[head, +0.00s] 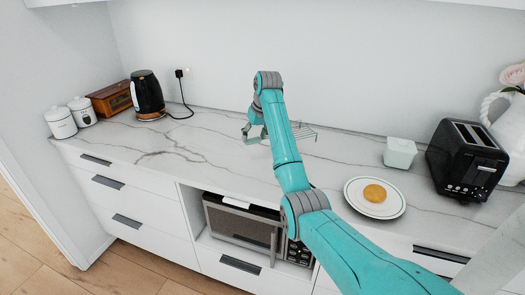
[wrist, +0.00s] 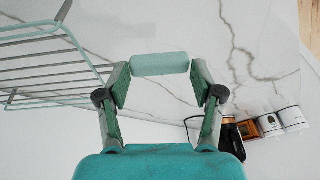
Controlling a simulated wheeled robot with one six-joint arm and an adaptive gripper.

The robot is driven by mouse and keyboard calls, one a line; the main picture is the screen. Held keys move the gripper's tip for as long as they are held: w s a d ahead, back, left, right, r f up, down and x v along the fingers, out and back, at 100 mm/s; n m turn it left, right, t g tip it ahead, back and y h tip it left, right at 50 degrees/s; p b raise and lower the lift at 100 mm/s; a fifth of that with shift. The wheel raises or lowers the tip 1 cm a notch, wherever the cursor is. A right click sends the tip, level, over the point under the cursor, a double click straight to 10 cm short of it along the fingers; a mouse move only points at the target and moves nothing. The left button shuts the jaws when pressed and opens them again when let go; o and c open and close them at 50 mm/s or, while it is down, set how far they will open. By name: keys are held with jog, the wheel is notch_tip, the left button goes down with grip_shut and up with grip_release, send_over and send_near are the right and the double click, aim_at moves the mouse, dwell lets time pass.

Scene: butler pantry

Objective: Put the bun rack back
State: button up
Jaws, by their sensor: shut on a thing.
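The bun rack (head: 303,132) is a wire rack of parallel rods, partly behind my arm in the head view. In the wrist view the rack (wrist: 48,62) fills the left side, over the marble. My gripper (head: 253,131) is beside its left end, low over the counter. In the wrist view my gripper (wrist: 160,70) has its two fingertips at the ends of a pale rounded bar, shut on it. The bar seems to be the rack's grip; where it joins the rods is hidden. The black toaster (head: 467,162), with two open slots on top, stands at the right.
A plate (head: 353,206) with a round bun, a pale tub (head: 400,153) and a white vase (head: 505,135) are near the toaster. A kettle (head: 147,95), wooden box (head: 110,98) and canisters (head: 61,122) stand left. The marble counter (head: 190,140) is clear between.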

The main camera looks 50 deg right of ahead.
notch_tip(320, 180, down, 7)
jog(key=shift+r, duration=0.1)
jog(key=o, duration=1.5)
jog(key=shift+a, duration=0.1)
